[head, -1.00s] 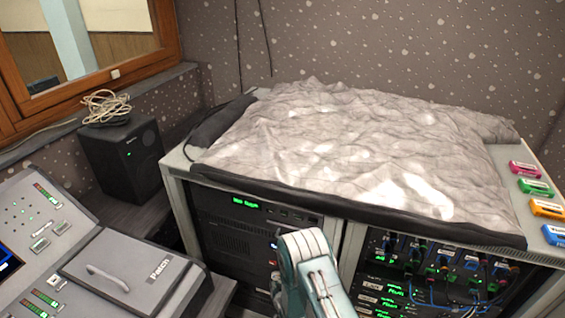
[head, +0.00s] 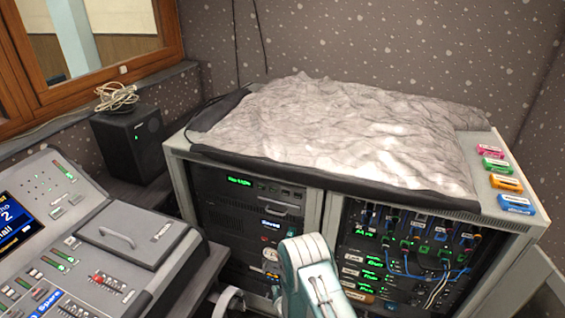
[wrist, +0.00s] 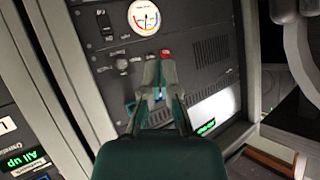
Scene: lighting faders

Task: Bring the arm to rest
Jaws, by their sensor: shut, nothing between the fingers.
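My gripper (wrist: 158,88) shows in the wrist view with its two fingers together and nothing between them. It is in front of a dark rack panel (wrist: 205,62) with a round gauge, a knob and a red button; I cannot tell whether it touches the panel. In the head view my pale green and white arm (head: 308,275) rises at the bottom middle, in front of the equipment rack (head: 332,215). The gripper itself does not show in the head view.
A mixing console (head: 75,255) with faders stands at left, with a black speaker (head: 128,142) behind it. A crumpled grey cover (head: 340,130) lies on the rack top. Several coloured labelled cases (head: 497,166) sit at its right end. Cables hang at the rack's right bay.

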